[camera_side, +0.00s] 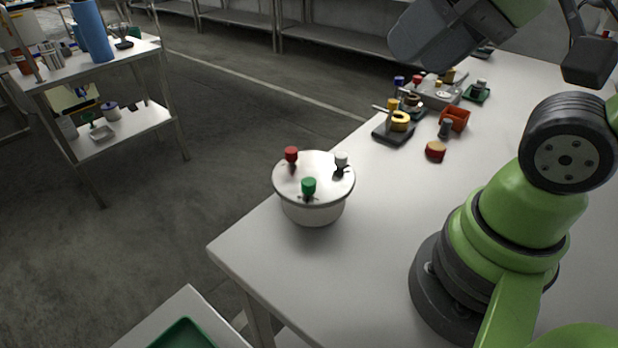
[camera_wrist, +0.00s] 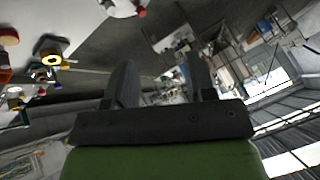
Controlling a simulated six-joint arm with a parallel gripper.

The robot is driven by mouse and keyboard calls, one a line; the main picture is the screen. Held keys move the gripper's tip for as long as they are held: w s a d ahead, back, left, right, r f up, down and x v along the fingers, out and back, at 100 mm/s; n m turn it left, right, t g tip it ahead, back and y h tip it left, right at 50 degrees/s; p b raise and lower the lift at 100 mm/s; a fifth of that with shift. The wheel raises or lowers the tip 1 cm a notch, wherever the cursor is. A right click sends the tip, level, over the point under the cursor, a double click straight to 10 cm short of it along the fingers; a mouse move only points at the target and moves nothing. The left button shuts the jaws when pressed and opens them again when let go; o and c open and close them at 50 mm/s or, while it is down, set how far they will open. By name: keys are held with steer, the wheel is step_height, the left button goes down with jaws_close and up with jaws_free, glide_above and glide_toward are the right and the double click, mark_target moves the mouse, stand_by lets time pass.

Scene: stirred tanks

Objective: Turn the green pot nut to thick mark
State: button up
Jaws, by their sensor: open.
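A white round pot (camera_side: 313,211) with a flat lid stands near the corner of the white table in the side view. Three knob-like nuts sit on its lid: the green nut (camera_side: 309,186) at the front, a red nut (camera_side: 291,155) at the back left and a white nut (camera_side: 341,160) at the right. Dark marks by the green nut are too small to read. In the wrist view my gripper (camera_wrist: 161,78) has its two dark fingers apart with nothing between them. It is raised well away from the pot. The green nut cannot be made out in the wrist view.
On the table behind the pot stand a dark base with a yellow ring (camera_side: 400,121), a red and yellow round piece (camera_side: 435,151), an orange bin (camera_side: 455,117) and a grey tray (camera_side: 446,93) with knobs. The table around the pot is clear. A steel shelf (camera_side: 110,130) stands left.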

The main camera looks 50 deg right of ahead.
steer(key=g, duration=0.6)
glide_above(309, 181)
steer(key=s+d, duration=0.2)
steer(key=s, duration=0.1)
steer(key=x, duration=0.2)
steer(key=w+f+n+g, duration=0.1)
steer(key=w+f+g, duration=0.55)
steer(key=f, duration=0.55)
steer(key=shift+t+h, duration=0.4)
steer(key=shift+t, duration=0.15)
steer(key=x, duration=0.9)
steer(key=shift+s+a+f, duration=0.1)
steer(key=shift+a, duration=0.2)
steer(key=c, duration=0.9)
